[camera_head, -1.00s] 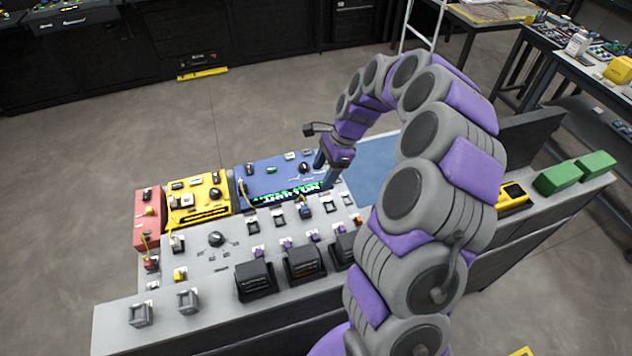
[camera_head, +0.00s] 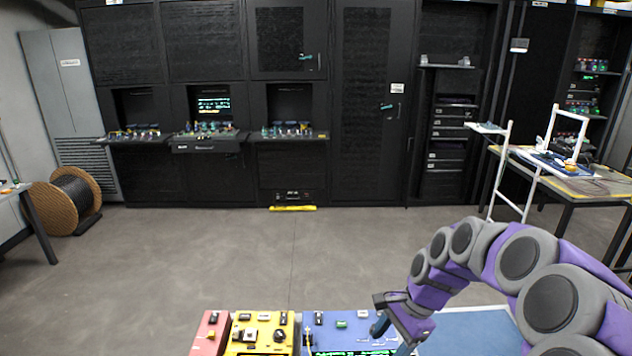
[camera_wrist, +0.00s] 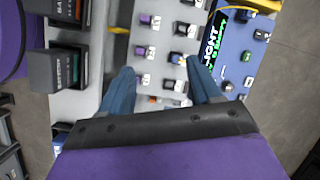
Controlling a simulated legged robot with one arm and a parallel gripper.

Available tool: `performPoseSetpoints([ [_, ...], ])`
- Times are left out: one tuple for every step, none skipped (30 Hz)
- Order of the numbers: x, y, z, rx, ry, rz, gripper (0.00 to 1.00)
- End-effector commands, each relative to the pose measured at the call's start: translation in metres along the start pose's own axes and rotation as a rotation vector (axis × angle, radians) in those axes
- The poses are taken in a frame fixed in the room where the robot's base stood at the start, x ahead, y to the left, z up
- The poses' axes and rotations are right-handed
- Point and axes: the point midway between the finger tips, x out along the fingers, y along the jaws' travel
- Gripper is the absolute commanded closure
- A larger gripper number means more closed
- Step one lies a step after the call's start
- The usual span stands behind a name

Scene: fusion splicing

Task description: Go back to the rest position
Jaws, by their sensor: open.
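My gripper (camera_head: 393,336) is at the lower right of the head view, above the blue panel (camera_head: 340,322) of the workbench, with its fingertips near the bottom edge. In the wrist view the two blue-grey fingers of my gripper (camera_wrist: 160,85) are spread apart with nothing between them. Below them lies the grey panel (camera_wrist: 128,60) with rows of small purple and dark connectors. My arm curves in from the right of the head view.
A yellow module (camera_head: 262,335) and a red module (camera_head: 210,333) stand left of the blue panel. Black blocks (camera_wrist: 65,68) stand left in the wrist view. Behind the bench is clear floor (camera_head: 190,255), then black cabinets (camera_head: 365,110). A wooden cable spool (camera_head: 70,203) stands far left.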

Motion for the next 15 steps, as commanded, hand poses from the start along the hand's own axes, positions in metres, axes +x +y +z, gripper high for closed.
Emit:
performPoseSetpoints([
  [-0.007,0.007,0.016,-0.070,0.010,0.007,0.37],
  [-0.009,0.012,0.024,-0.113,0.014,0.015,0.37],
  [-0.011,0.019,0.035,-0.169,0.019,0.029,0.37],
  [-0.013,0.025,0.042,-0.210,0.023,0.037,0.37],
  [-0.015,0.030,0.050,-0.251,0.028,0.044,0.37],
  [-0.017,0.038,0.059,-0.304,0.034,0.056,0.37],
  [-0.019,0.045,0.065,-0.343,0.040,0.067,0.37],
  [-0.020,0.052,0.072,-0.381,0.044,0.077,0.37],
  [-0.022,0.061,0.080,-0.432,0.050,0.090,0.37],
  [-0.023,0.068,0.085,-0.468,0.056,0.101,0.37],
  [-0.024,0.075,0.091,-0.503,0.062,0.111,0.37],
  [-0.025,0.085,0.098,-0.551,0.068,0.125,0.37],
  [-0.025,0.093,0.103,-0.584,0.070,0.137,0.37],
  [-0.026,0.101,0.107,-0.617,0.075,0.149,0.37],
  [-0.027,0.111,0.112,-0.662,0.084,0.163,0.37],
])
